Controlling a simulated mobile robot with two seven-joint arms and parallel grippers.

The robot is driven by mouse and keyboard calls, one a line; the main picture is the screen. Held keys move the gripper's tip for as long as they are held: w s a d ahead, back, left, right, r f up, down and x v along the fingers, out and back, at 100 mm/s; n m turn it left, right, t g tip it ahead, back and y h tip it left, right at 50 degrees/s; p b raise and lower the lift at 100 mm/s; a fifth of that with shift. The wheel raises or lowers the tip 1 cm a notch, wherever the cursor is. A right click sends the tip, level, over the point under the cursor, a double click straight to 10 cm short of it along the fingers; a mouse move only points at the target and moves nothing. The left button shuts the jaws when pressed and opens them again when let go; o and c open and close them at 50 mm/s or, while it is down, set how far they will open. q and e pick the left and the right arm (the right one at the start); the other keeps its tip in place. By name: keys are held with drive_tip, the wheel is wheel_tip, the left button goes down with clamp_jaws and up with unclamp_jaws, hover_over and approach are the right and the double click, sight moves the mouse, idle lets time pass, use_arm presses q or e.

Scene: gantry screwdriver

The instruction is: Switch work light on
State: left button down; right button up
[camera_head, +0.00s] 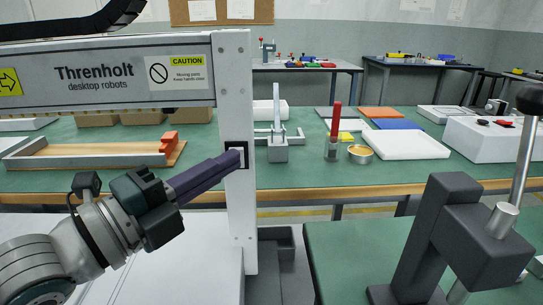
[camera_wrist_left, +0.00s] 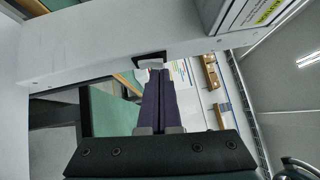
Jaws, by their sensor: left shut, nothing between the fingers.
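The switch (camera_head: 238,148), a white rocker in a black surround, sits on the white gantry upright (camera_head: 236,210). In the left wrist view its dark surround (camera_wrist_left: 150,57) shows just beyond my fingertips. My left gripper (camera_head: 238,161) has long purple fingers, shut with nothing between them. The fingertips are at the lower part of the switch and cover some of it. I cannot tell whether they touch it. In the left wrist view the shut fingers (camera_wrist_left: 154,74) point at the switch. The work light itself cannot be made out. My right gripper is not in view.
The white gantry beam (camera_head: 130,75) runs above my left arm. A dark grey lever press (camera_head: 440,230) stands at the right front. Behind, a green bench (camera_head: 300,180) holds a wooden-edged tray, a red-handled tool, a brass dish (camera_head: 360,154) and a white panel.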

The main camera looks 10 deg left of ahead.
use_arm(q)
drive_tip(key=shift+w+r+p, duration=0.15)
drive_tip(key=shift+r+p, duration=0.25)
drive_tip(key=shift+p, duration=0.15)
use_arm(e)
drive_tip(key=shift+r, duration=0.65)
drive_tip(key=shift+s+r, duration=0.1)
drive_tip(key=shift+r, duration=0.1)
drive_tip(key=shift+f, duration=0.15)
use_arm(q)
drive_tip(key=p+v, duration=0.1)
drive_tip(key=v, duration=0.9)
drive_tip(key=shift+n+g+p, duration=0.3)
drive_tip(key=shift+g+p, duration=0.05)
drive_tip(key=shift+g, duration=0.05)
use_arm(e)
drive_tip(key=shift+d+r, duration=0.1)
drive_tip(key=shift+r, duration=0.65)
